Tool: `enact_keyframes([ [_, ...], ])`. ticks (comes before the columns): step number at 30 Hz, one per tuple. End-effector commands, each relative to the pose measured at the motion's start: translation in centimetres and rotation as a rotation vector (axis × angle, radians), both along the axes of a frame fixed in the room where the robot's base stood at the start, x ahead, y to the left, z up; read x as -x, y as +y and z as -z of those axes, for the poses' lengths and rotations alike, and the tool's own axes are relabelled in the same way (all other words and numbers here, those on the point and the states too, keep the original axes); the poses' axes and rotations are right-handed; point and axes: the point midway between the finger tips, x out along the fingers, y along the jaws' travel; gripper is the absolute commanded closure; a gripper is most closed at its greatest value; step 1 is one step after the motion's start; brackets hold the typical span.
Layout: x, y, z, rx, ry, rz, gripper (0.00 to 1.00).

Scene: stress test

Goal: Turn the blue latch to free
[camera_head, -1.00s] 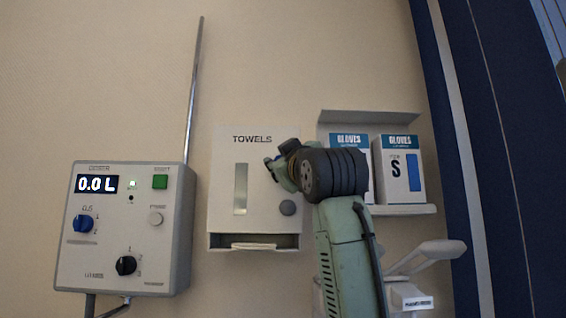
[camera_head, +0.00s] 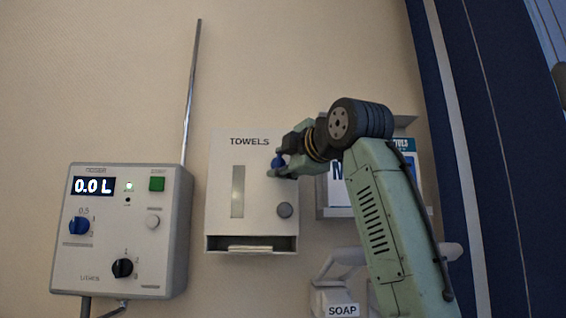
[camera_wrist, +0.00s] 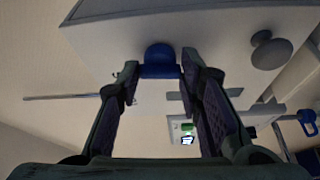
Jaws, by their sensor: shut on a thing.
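The blue latch (camera_head: 277,161) is on the front of the white towel dispenser (camera_head: 222,148), right of its window strip and above a grey knob. My gripper (camera_head: 279,168) reaches it from the right and is shut on it. In the wrist view the latch (camera_wrist: 160,52) sits between my two fingertips (camera_wrist: 160,72), with its rounded top showing beyond them. The fingers hide part of the latch, and I cannot read any marks around it.
The grey round knob (camera_head: 285,210) sits just below my gripper. A control box (camera_head: 165,250) with knobs hangs at left. Glove boxes (camera_head: 340,190) on a shelf are partly behind my arm. A soap dispenser (camera_head: 342,310) is below. Bare wall lies above.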

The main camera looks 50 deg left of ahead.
Motion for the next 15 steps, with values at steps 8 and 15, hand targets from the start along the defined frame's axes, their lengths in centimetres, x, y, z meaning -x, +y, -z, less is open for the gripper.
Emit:
enact_keyframes([
  [8, 0.02, -0.01, -0.13, 0.064, -0.080, 0.000, 0.95],
  [15, 0.05, 0.01, -0.14, 0.080, -0.102, -0.001, 0.95],
])
